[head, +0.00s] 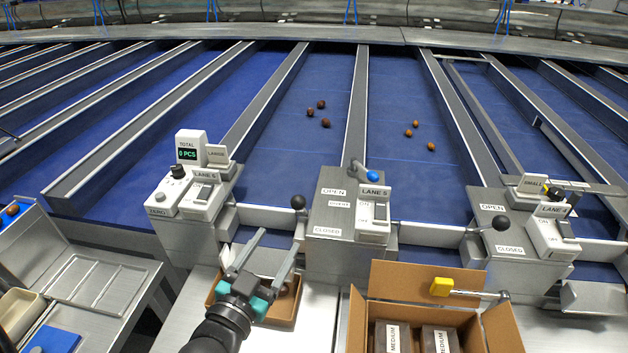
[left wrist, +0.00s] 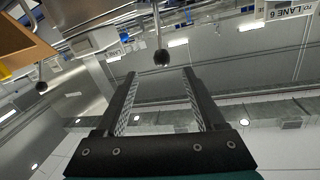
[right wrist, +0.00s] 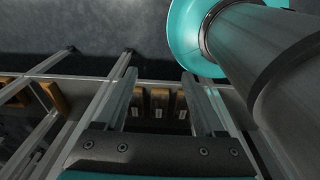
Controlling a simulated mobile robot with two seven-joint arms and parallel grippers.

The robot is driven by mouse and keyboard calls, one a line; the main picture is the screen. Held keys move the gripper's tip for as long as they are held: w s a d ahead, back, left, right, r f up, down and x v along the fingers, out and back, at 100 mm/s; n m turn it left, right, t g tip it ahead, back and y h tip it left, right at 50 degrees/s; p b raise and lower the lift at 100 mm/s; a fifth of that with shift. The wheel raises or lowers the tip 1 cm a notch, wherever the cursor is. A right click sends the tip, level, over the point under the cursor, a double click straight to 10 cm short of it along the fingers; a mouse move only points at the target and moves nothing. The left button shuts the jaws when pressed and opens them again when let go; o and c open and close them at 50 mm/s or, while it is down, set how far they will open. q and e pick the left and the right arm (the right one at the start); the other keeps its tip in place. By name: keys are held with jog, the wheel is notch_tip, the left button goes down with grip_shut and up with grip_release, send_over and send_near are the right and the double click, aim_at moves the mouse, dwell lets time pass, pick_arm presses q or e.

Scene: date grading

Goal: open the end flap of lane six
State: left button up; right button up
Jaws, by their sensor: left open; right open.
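My left gripper (head: 278,240) is open and empty, just below and left of that knob. In the left wrist view, a black knob (left wrist: 161,58) shows beyond and between the open fingers, apart from them. My right gripper (right wrist: 158,77) is open and empty, away from the flaps.
A cardboard box (head: 420,280) with MEDIUM packs stands at the front, a yellow-ended handle (head: 442,287) over it. A brown tray (head: 285,312) lies beneath my left gripper. The right box has its own black knob (head: 500,223). Several dates (head: 325,122) lie on the blue lanes.

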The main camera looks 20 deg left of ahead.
pick_arm(q)
jog(key=w, duration=1)
jog(key=w+a, duration=0.1)
jog(key=w, duration=0.4)
jog(key=shift+r, duration=0.25)
pick_arm(e)
jog(key=shift+s+r, duration=0.25)
jog(key=shift+s, duration=0.55)
pick_arm(q)
jog(key=shift+p, duration=0.3)
jog(key=shift+c, duration=0.4)
grip_shut()
